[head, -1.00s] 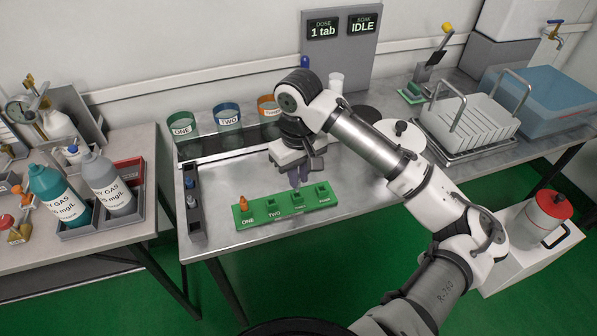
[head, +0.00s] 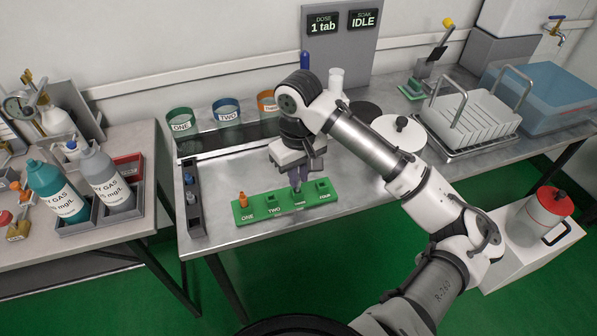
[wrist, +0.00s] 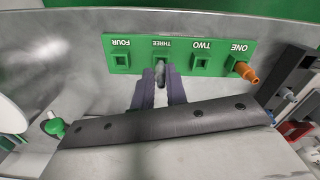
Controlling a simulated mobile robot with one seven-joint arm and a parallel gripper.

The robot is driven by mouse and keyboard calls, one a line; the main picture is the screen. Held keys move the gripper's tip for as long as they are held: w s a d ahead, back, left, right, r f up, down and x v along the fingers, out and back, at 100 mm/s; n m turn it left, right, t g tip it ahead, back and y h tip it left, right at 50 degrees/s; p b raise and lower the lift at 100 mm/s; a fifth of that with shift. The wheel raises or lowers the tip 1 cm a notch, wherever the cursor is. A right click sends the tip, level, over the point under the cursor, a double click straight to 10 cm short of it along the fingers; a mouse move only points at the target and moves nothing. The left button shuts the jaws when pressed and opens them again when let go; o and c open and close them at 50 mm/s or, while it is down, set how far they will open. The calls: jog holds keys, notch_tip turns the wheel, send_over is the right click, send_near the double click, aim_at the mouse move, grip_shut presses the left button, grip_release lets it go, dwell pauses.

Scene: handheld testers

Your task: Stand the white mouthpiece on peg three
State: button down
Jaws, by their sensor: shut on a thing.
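A green peg strip (head: 261,211) lies near the bench's front edge, marked ONE to FOUR; it also shows in the wrist view (wrist: 141,45). My gripper (head: 296,184) is over position three, fingers pointing down. In the wrist view my gripper (wrist: 160,88) is shut on a small pale grey-white mouthpiece (wrist: 160,70), mostly hidden between the fingers. Its lower end is at or just above peg three; I cannot tell whether it touches. An orange mouthpiece (head: 243,199) stands on peg one. Peg two (wrist: 200,63) and peg four (wrist: 121,60) are bare.
A dark narrow rack (head: 195,213) with small blue and grey pieces stands left of the strip. Cups marked ONE (head: 183,124) and TWO (head: 227,110) stand behind, beside an orange one (head: 267,102). A white round lid (head: 398,134) lies right. Bare metal surrounds the strip.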

jog(key=shift+f+b, duration=0.35)
jog(key=shift+f, duration=0.45)
jog(key=c, duration=1.3)
grip_release()
notch_tip(320, 180, up, 14)
jog(key=shift+f+p, duration=0.1)
jog(key=shift+p, duration=0.2)
